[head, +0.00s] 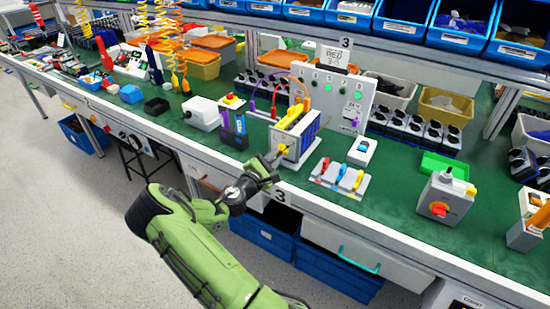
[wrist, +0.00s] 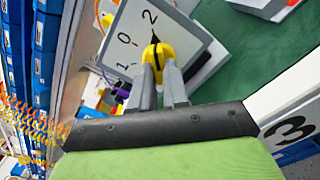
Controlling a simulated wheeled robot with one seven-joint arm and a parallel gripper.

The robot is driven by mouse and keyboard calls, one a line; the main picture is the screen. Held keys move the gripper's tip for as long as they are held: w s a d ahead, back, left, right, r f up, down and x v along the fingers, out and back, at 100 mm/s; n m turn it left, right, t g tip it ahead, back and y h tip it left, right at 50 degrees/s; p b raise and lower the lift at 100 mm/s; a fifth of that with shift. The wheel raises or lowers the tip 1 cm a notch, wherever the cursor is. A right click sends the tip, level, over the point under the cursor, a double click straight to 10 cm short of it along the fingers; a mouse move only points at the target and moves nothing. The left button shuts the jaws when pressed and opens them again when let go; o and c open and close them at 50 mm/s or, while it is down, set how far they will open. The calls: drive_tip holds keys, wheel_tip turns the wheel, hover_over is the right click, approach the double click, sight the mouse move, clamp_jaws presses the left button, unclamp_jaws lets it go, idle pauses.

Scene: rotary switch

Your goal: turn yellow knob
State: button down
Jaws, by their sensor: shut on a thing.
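The yellow knob (wrist: 157,57) shows in the wrist view on a white dial face (wrist: 138,30) marked 0, 1 and 2. The knob's dark pointer tip is near the 2. My gripper (wrist: 160,78) has a finger on each side of the knob and is shut on it. In the head view my gripper (head: 272,160) reaches the front of a grey box with a yellow top (head: 297,128) near the bench's front edge.
Right of the box on the green bench (head: 390,195) is a plate with coloured levers (head: 340,177). Farther right stands a grey box with a red and yellow switch (head: 442,198). Behind is an upright panel with cables (head: 335,95). A blue and purple item (head: 234,128) stands close on the left.

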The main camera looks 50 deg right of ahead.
drive_tip(key=shift+f, duration=0.15)
drive_tip(key=c, duration=1.1)
unclamp_jaws()
drive_tip(key=shift+a, duration=0.15)
drive_tip(key=a+p, duration=0.1)
drive_tip(key=a, duration=0.4)
drive_tip(key=s+a, duration=0.1)
drive_tip(key=a, duration=0.4)
drive_tip(key=a+p, duration=0.1)
drive_tip(key=a, duration=0.4)
drive_tip(key=shift+s+a+p, duration=0.25)
drive_tip(key=shift+p, duration=0.05)
